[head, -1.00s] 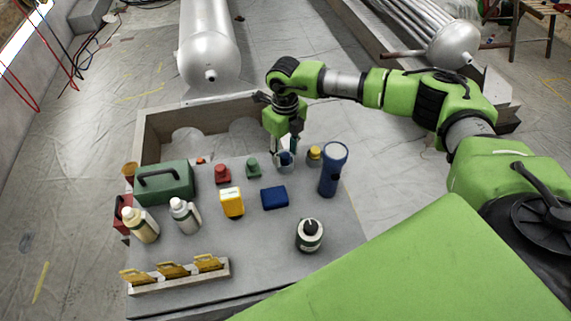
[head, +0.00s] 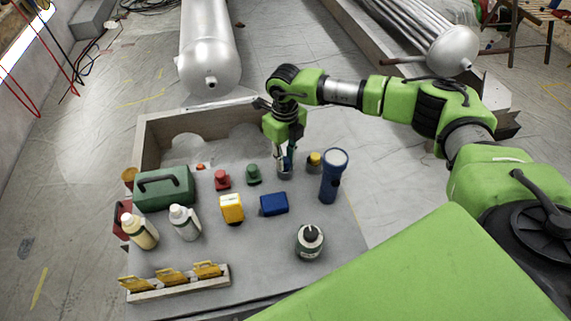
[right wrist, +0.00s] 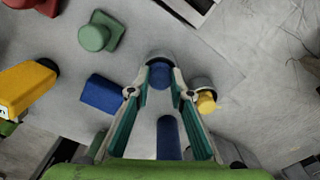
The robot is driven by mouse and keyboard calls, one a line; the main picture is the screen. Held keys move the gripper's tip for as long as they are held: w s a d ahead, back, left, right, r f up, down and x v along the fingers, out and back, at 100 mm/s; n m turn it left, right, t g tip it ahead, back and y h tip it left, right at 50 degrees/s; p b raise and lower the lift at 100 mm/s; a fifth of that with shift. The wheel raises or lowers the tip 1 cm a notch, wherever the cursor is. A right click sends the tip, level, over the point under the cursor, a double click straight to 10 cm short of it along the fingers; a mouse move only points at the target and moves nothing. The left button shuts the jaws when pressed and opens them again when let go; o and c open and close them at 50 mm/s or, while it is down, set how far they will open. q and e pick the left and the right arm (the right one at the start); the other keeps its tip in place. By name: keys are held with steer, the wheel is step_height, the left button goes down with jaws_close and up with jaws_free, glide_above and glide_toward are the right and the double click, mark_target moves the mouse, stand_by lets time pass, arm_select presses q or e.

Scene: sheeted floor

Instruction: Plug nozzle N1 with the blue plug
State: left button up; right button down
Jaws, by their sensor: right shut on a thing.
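The blue plug (right wrist: 160,75) stands at the back of the grey table, with a blue top and a grey ring at its base. My right gripper (head: 285,166) reaches down over it from above. In the right wrist view, the fingertips (right wrist: 160,84) are shut on the plug's sides. In the head view the fingers hide most of the plug. Two silver vessels lie beyond the table: the left one has a small nozzle (head: 211,82) on its end, the right one has another (head: 467,63). No label is readable, so I cannot tell which is N1. My left gripper is not in view.
A yellow plug (head: 315,159) and a blue flashlight (head: 332,178) stand close right of the gripper. Green (head: 253,175) and red (head: 222,181) plugs stand left. A blue box (head: 273,204), yellow box (head: 231,209), bottles and a green toolbox (head: 165,190) occupy the table.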

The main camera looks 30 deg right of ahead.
mark_target(285, 160)
steer(key=shift+r+p, duration=2.55)
steer(key=shift+r, duration=1.5)
steer(key=c, duration=2.7)
jaws_free()
steer(key=shift+f, duration=0.1)
jaws_close()
